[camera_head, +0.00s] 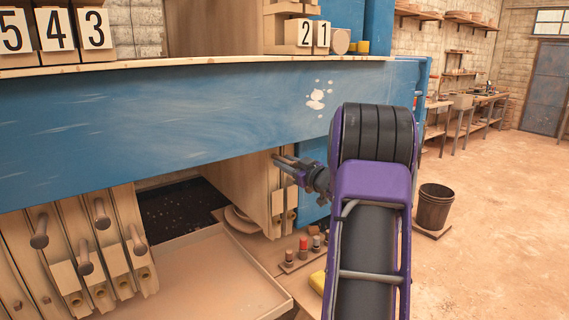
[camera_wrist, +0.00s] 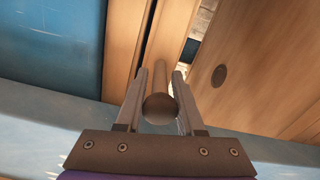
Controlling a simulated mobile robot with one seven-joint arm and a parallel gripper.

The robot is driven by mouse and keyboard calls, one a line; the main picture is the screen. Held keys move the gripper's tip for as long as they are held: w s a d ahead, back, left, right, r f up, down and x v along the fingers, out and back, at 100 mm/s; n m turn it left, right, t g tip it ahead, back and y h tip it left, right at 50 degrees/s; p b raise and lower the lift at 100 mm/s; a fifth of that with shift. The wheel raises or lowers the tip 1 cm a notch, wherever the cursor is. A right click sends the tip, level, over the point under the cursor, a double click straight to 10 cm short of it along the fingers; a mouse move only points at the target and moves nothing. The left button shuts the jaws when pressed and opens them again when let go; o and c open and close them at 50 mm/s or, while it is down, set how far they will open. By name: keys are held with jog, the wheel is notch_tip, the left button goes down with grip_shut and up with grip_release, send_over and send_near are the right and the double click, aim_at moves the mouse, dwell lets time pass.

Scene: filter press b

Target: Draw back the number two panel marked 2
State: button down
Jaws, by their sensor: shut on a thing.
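The plate marked 2 (camera_head: 305,33) stands on top of the blue beam, left of the plate marked 1 (camera_head: 322,35). Below the beam, two wooden panels (camera_head: 277,205) stand close together at the right of a dark gap, with their tops hidden. My gripper (camera_head: 278,160) is beside their front edges, just under the beam. In the wrist view my gripper (camera_wrist: 158,92) is shut on a round wooden peg handle (camera_wrist: 160,106), one finger on each side. The head view hides the handle, so I cannot tell for certain which panel bears it.
The blue beam (camera_head: 180,105) runs across above the panels. Plates marked 5, 4 and 3 (camera_head: 95,30) stand at the left, above several panels with peg handles (camera_head: 135,240). A wooden tray (camera_head: 215,275) lies below the gap. A bucket (camera_head: 434,207) stands right of my arm.

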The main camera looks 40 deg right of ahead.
jog(key=shift+d+r, duration=0.1)
jog(key=c, duration=0.8)
grip_release()
jog(key=shift+o, duration=0.2)
jog(key=shift+s, duration=0.1)
jog(key=s, duration=1.7)
jog(key=shift+d+b, duration=0.25)
jog(key=shift+b, duration=0.2)
jog(key=shift+s, duration=0.1)
